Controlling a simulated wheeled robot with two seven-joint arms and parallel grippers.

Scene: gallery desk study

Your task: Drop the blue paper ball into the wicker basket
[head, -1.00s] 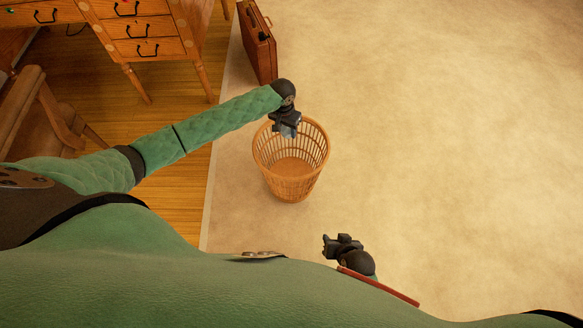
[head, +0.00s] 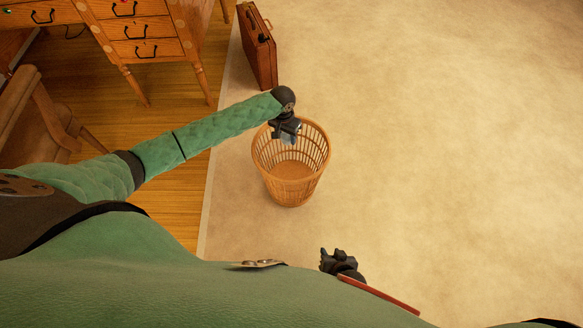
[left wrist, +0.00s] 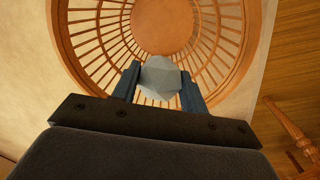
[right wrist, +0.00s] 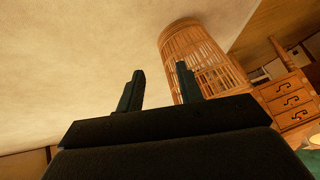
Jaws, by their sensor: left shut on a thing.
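The wicker basket (head: 292,185) stands upright on the rug, its open top facing up. My left gripper (head: 287,138) is over the far-left part of the basket's opening. In the left wrist view it is shut on the paper ball (left wrist: 159,78), which looks pale blue-grey and faceted. The basket's slatted wall and round floor (left wrist: 163,25) show below the ball, and the floor looks empty. My right gripper (head: 328,255) is low and close to my body, nearer than the basket. In the right wrist view its fingers (right wrist: 160,88) are apart with nothing between them, and the basket (right wrist: 195,62) is beyond.
A wooden desk (head: 140,35) with drawers stands at the upper left on a wood floor. A brown briefcase (head: 259,50) stands on the rug beyond the basket. A chair (head: 35,120) is at the left. The rug (head: 450,140) to the right is clear.

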